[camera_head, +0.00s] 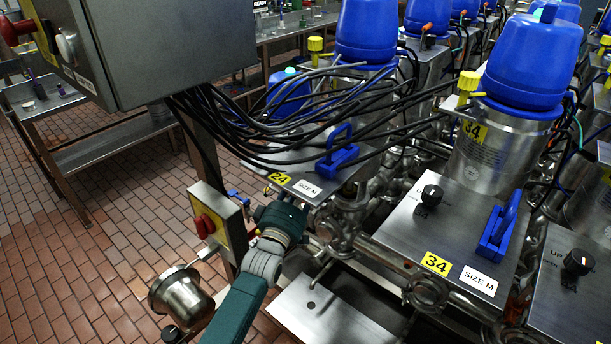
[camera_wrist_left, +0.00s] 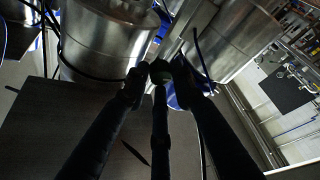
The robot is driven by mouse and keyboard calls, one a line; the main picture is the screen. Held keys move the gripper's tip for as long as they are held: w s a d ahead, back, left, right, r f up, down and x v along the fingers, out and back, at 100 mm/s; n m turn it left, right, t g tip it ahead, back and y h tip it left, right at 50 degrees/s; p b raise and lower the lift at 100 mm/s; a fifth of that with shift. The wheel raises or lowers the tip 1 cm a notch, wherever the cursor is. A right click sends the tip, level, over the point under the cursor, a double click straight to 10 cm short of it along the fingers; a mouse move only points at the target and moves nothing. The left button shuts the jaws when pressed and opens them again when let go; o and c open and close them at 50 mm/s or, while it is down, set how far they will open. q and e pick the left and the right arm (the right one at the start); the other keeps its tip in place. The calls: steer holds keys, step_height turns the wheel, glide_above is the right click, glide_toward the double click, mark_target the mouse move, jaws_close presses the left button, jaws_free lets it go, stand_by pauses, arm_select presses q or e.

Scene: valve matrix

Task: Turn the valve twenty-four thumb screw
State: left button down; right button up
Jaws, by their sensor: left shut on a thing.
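Valve twenty-four's steel plate (camera_head: 322,177) has a yellow "24" tag (camera_head: 280,178), a "SIZE M" label and a blue handle (camera_head: 337,152). My left arm rises from the bottom, and its dark green wrist end is at the plate's front edge; its fingers are hidden in the head view. In the left wrist view my left gripper (camera_wrist_left: 161,73) has its dark fingers closed together on a small, dim greenish thing (camera_wrist_left: 159,66). I cannot tell whether this is the thumb screw. A yellow knob (camera_head: 315,45) stands beside the blue dome behind the plate. My right gripper is not in view.
Black cables (camera_head: 270,125) sag from a grey control box (camera_head: 165,50) over the plate. A red-buttoned yellow box (camera_head: 217,224) stands close left of my arm. The valve thirty-four plate (camera_head: 395,225) is to the right.

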arm_select(q)
steer(key=shift+w+a+f+m+h+b, duration=0.15)
steer(key=shift+m+h+b, duration=0.85)
steer(key=shift+m+b, duration=1.15)
steer(key=shift+a+f+m+h+b, duration=0.1)
steer(key=shift+m+h+b, duration=0.9)
steer(key=shift+m+b, duration=1.1)
steer(key=shift+m+p, duration=0.3)
steer(key=shift+m, duration=0.05)
steer(key=c, duration=1.5)
jaws_free()
steer(key=shift+a, duration=0.1)
